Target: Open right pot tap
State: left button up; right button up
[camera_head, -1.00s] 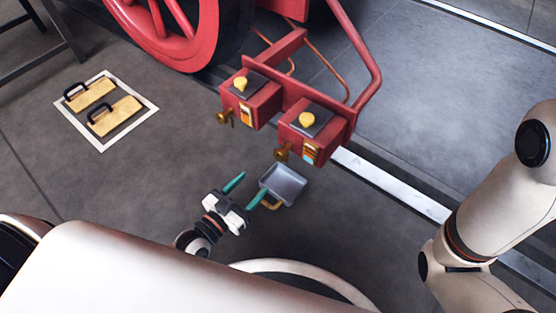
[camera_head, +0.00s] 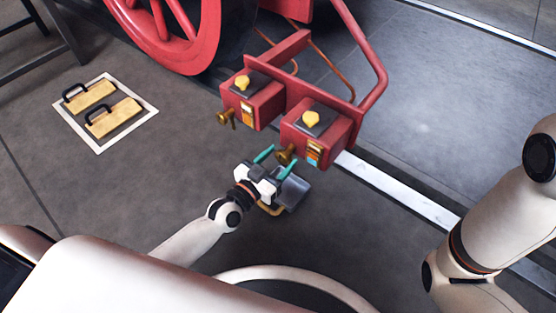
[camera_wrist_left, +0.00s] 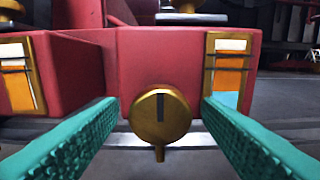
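The right pot (camera_head: 318,137) is a red box with a yellow knob on top, at the front of the red frame. Its brass tap (camera_head: 287,154) sticks out from the front face. In the left wrist view the tap (camera_wrist_left: 160,115) shows a round face with a dark upright slot and a small spout below. My left gripper (camera_head: 278,159) is open, with its teal fingers on either side of the tap and apart from it. The gap between the fingers is empty in front of the tap. My right gripper is not in view; only my right arm shows.
The left pot (camera_head: 254,103) with its own brass tap (camera_head: 226,117) stands beside the right pot. A grey tray (camera_head: 293,192) lies on the floor below my left gripper. Two yellow blocks with black handles (camera_head: 110,121) lie in a white-framed square at left.

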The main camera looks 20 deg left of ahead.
pick_arm(q)
jog(key=c, duration=0.9)
jog(key=shift+c, duration=0.2)
jog(key=n+p, duration=0.2)
jog(key=n, duration=0.2)
jog(key=shift+r, duration=0.1)
jog(key=n+p, duration=0.1)
jog(key=n, duration=0.2)
jog(key=shift+n, duration=0.3)
jog(key=n+p, duration=0.1)
jog(key=n, duration=0.9)
jog(key=shift+n, duration=0.3)
jog(key=o, duration=1)
